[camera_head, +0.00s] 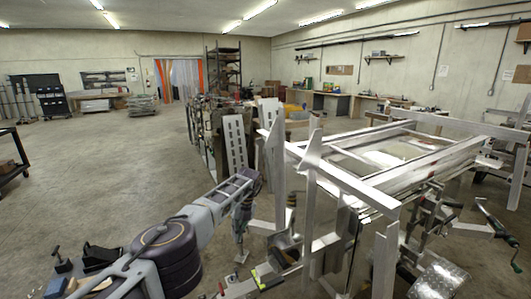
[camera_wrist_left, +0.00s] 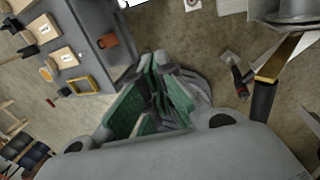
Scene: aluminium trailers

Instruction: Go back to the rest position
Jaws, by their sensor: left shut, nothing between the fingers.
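My left arm (camera_head: 190,225) comes in from the lower left of the head view and reaches toward the aluminium trailer frame. My left gripper (camera_head: 240,248) hangs low at the arm's end, just left of the frame's front uprights. Its fingers are small and partly lost against the clutter there. In the left wrist view the left gripper (camera_wrist_left: 160,105) shows green pads drawn together, with nothing held between them. My right gripper does not show in either view.
The aluminium trailer frame (camera_head: 345,180) fills the right of the head view, close to the left arm. A dark cart (camera_head: 12,160) stands at the far left. Open concrete floor (camera_head: 95,180) lies left of the arm. In the wrist view, a grey workbench (camera_wrist_left: 75,40) carries small boxes.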

